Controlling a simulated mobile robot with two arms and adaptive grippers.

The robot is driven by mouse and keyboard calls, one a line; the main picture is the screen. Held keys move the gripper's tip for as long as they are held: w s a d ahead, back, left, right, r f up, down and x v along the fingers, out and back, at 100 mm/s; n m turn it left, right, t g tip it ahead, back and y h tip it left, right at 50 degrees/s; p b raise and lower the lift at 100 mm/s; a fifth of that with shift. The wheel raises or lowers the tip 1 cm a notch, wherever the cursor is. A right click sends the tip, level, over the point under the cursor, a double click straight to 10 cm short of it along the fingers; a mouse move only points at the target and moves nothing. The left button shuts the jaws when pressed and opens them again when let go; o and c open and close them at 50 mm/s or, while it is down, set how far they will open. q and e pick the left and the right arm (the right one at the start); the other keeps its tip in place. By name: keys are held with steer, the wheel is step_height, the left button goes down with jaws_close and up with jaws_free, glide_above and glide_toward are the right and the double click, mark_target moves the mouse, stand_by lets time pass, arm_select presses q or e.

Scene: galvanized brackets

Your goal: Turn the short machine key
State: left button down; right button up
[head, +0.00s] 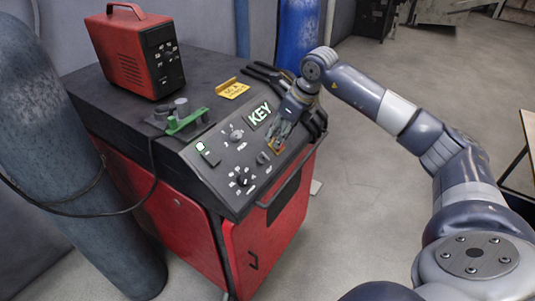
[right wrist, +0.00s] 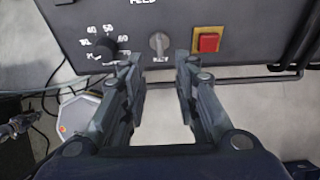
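The short machine key (right wrist: 159,43) is a small grey key on the dark front panel, with the word KEY just below it. In the right wrist view it sits beyond and between my fingertips, apart from both. In the head view it is a small grey shape (head: 262,158) on the sloping panel. My right gripper (head: 280,139) hovers close to the panel's right part. In the right wrist view its two fingers (right wrist: 160,62) are spread with nothing between them. My left gripper is not in view.
A red button on a yellow plate (right wrist: 207,40) is right of the key, close to the right finger. A black dial (right wrist: 105,48) is to the left. A handle bar (head: 292,170) runs along the panel's front. A red unit (head: 136,50) and green clamp (head: 186,121) stand on top.

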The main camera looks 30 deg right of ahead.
mark_target(266, 156)
steer(key=p+x, duration=0.3)
steer(key=x, duration=0.6)
steer(key=shift+f, duration=0.15)
steer(key=shift+w+a+f, duration=0.1)
steer(key=shift+w+f, duration=0.15)
steer(key=shift+f, duration=0.35)
jaws_close()
